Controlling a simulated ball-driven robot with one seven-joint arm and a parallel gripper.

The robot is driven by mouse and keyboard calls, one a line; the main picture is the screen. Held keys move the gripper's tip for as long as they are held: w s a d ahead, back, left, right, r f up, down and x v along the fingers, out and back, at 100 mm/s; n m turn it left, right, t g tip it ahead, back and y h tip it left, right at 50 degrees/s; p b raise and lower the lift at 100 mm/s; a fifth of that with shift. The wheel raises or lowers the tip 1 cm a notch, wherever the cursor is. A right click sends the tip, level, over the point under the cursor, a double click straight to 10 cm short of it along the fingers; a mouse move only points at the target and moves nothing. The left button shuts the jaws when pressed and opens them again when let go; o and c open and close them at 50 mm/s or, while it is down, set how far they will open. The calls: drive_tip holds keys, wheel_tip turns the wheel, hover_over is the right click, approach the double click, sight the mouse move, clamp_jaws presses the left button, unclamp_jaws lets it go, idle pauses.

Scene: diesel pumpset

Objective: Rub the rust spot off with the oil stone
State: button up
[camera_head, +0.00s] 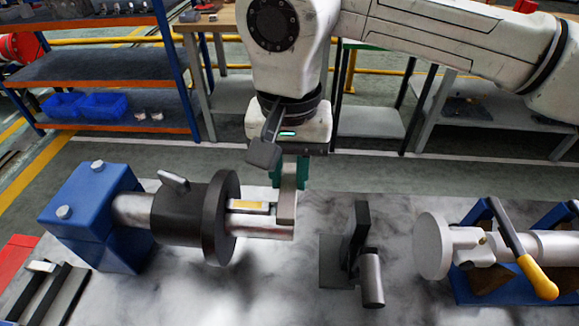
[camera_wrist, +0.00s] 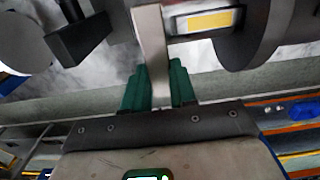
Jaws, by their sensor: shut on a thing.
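My gripper (camera_head: 289,180) has green fingers shut on a grey bar, the oil stone (camera_head: 286,208), which hangs upright below it. In the wrist view the oil stone (camera_wrist: 150,40) stands between the green fingers (camera_wrist: 158,88). Its lower end is at the free end of the pale steel shaft (camera_head: 262,228), just right of a yellow strip (camera_head: 249,206) set in the shaft's top; whether it touches the shaft I cannot tell. The yellow strip also shows in the wrist view (camera_wrist: 208,21). I make out no rust spot; the stone may hide it.
A dark flange disc (camera_head: 221,218) stands close left of the stone, with a blue bearing block (camera_head: 92,212) beyond. A black bracket (camera_head: 357,245) stands to the right, then a shaft with a round disc (camera_head: 432,245) and a yellow-handled tool (camera_head: 538,277). Bare bench (camera_head: 300,290) lies in front.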

drive_tip(key=shift+s+f, duration=0.15)
drive_tip(key=shift+s, duration=0.75)
drive_tip(key=shift+w, duration=1.2)
drive_tip(key=shift+s+r, duration=0.25)
drive_tip(key=shift+s, duration=0.9)
drive_tip(key=shift+w, duration=0.15)
drive_tip(key=shift+w+f, duration=0.1)
drive_tip(key=shift+w, duration=0.95)
drive_tip(key=shift+s+f, duration=0.1)
drive_tip(key=shift+s, duration=1.15)
drive_tip(key=shift+w, duration=1.2)
drive_tip(key=shift+s+r, duration=0.2)
drive_tip(key=shift+s, duration=0.9)
